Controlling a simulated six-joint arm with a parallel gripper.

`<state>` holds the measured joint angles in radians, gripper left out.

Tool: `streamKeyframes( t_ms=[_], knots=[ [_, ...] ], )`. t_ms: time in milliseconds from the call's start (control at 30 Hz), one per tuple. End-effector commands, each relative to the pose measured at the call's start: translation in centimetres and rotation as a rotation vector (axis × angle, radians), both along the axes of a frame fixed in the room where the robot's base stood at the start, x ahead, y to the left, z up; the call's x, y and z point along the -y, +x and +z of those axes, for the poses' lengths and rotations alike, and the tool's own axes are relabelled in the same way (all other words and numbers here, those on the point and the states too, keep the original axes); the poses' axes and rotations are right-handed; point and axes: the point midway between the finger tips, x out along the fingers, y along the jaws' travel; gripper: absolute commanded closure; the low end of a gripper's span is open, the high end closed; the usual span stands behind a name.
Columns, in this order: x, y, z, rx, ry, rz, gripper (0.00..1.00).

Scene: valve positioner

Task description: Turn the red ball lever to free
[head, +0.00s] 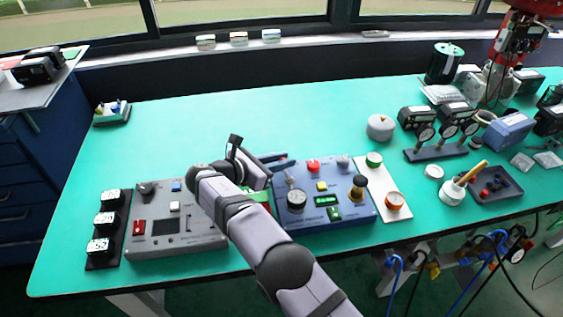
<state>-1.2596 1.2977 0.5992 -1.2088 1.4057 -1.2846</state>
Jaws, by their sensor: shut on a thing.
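The blue-grey control box (343,219) stands at the front middle of the table. My gripper (284,164) reaches in from the left over its back left corner. It is shut on what appears to be the red ball lever, but the jaws hide the held part and no red ball shows clearly between them. I cannot read the lever's angle or any free mark. A red rounded knob (313,165) shows at the box's back edge, just right of the jaws; I cannot tell whether it belongs to the lever.
A grey control box (160,245) stands left, beyond my forearm. A white plate (380,190) with green and orange caps adjoins on the right.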

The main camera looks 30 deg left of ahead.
Motion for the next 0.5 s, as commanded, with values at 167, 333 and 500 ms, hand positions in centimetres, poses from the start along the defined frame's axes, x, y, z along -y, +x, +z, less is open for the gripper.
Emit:
streamKeyframes(
  t_ms=[167,333,500],
  knots=[
    [0.02,0.08,0.1,0.002,-0.001,-0.005,1.0],
    [0.03,0.1,0.14,0.002,-0.001,-0.005,1.0],
    [0.03,0.1,0.15,0.003,-0.001,-0.005,0.78]
  ],
)
